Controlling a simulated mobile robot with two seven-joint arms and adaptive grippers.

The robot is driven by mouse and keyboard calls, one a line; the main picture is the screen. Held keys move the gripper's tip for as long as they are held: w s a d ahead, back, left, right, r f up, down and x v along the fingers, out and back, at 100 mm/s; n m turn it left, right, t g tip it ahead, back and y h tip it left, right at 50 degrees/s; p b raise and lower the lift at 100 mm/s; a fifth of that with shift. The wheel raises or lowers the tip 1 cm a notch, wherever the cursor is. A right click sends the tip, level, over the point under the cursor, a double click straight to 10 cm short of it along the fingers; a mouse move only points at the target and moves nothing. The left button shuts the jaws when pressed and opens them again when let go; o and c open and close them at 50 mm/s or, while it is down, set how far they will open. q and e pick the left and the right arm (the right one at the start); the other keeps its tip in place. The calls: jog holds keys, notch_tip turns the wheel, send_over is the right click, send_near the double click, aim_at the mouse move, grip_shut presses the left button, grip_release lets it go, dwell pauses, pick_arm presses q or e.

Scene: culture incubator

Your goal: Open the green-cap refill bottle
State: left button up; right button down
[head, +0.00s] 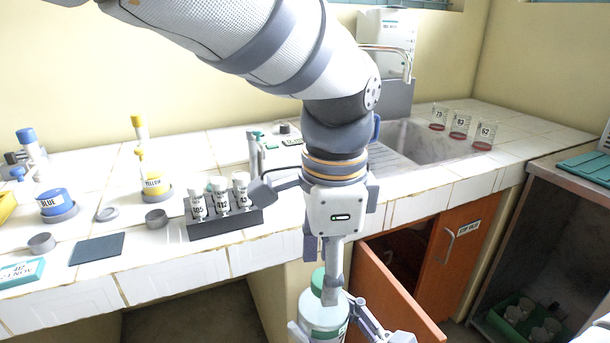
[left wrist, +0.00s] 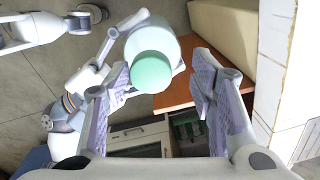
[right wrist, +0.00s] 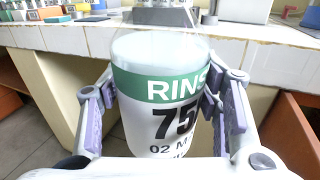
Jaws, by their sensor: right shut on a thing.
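The refill bottle (head: 322,315) is a pale bottle with a green cap (head: 318,280), held in front of the bench. Its green band reads "RINS", cut off at the edge, with "75" below in the right wrist view (right wrist: 150,60). My right gripper (head: 335,334) is shut on the bottle's body, one finger on each side. My left gripper (head: 333,290) points down at the cap and hides part of it. In the left wrist view its fingers are open, with the cap (left wrist: 152,72) seen between them, nearer the left finger. I cannot tell whether they touch it.
A tiled bench carries a dark rack (head: 225,226) of labelled vials, a blue jar (head: 57,202) and a yellow jar (head: 155,187). Three beakers (head: 460,126) stand beyond the sink (head: 415,140). An orange cabinet door (head: 395,295) hangs open just right of the bottle.

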pick_arm(q)
jog(key=shift+r, duration=0.1)
notch_tip(320, 180, up, 4)
jog(key=shift+s+r, duration=0.1)
jog(key=shift+r, duration=0.1)
jog(key=shift+c, duration=0.3)
jog(key=shift+s+d+m, duration=0.15)
jog(key=shift+s+m, duration=0.1)
jog(key=shift+m, duration=0.45)
jog(key=m, duration=0.4)
jog(key=s+m, duration=0.1)
jog(key=m, duration=0.1)
jog(key=shift+s+d+r+m+g, duration=0.1)
jog(key=shift+d+r+m+g, duration=0.2)
jog(key=shift+d+r+g, duration=0.1)
jog(key=m, duration=0.1)
jog(key=r+m, duration=0.1)
jog(key=m, duration=0.3)
jog(key=shift+w+a+r, duration=0.15)
jog(key=shift+w+r, duration=0.15)
jog(key=shift+r, duration=0.1)
jog(key=shift+w+a+r+m, duration=0.1)
jog(key=shift+w+r+m, duration=0.05)
jog(key=shift+m, duration=0.65)
notch_tip(320, 180, down, 8)
jog(key=shift+w+a+r, duration=0.15)
